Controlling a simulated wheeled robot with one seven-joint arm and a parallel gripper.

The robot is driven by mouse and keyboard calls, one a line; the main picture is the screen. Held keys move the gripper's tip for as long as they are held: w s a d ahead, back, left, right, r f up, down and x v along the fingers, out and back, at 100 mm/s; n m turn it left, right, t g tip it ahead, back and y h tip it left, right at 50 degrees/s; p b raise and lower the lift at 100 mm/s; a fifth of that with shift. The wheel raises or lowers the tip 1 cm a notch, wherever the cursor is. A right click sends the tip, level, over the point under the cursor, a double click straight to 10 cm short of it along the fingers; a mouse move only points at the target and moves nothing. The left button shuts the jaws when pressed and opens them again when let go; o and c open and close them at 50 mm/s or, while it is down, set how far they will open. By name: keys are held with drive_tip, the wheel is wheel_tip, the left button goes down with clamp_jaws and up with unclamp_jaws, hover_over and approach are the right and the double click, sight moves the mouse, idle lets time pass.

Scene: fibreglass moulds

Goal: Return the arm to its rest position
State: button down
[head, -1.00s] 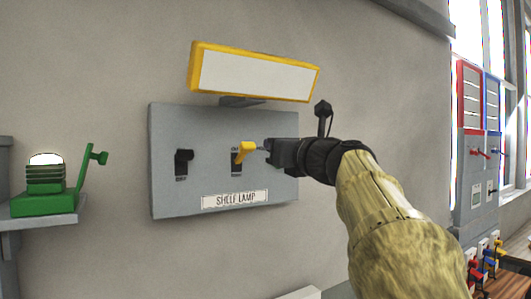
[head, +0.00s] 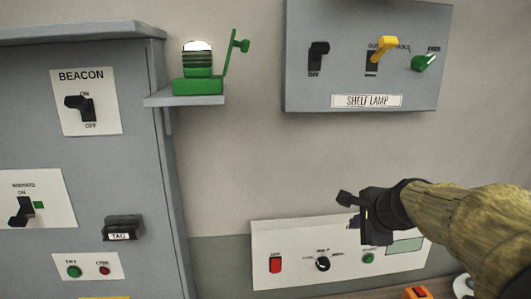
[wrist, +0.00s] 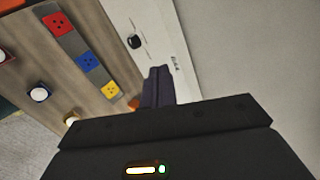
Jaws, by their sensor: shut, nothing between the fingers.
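My gripper (head: 366,222) is in the lower right of the head view, at the end of my sleeved arm. It is apart from the shelf lamp panel (head: 300,85) and in front of a white control panel (head: 300,236), part of which it hides. In the wrist view, its dark fingers (wrist: 157,86) are together with nothing between them. The shelf lamp panel has a black switch, a yellow lever (head: 385,47) and a green knob (head: 424,62).
A grey cabinet (head: 140,170) with a beacon switch (head: 80,107) stands at the left. A green device (head: 198,85) sits on a small shelf (head: 180,99). The wall between the panels is bare.

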drive_tip(key=s+a+f+n+g, duration=0.3)
drive_tip(key=s+f+n, duration=0.5)
drive_tip(key=f, duration=0.3)
drive_tip(key=s+a+f+n+g+h+b, duration=0.1)
drive_tip(key=s+a+f+n+g, duration=0.1)
drive_tip(key=s+f+n, duration=0.7)
wheel_tip(320, 180, down, 3)
drive_tip(key=shift+s+a+r+n+g+h, duration=0.2)
drive_tip(key=shift+a+n+g+h, duration=0.15)
drive_tip(key=shift+n+g, duration=0.4)
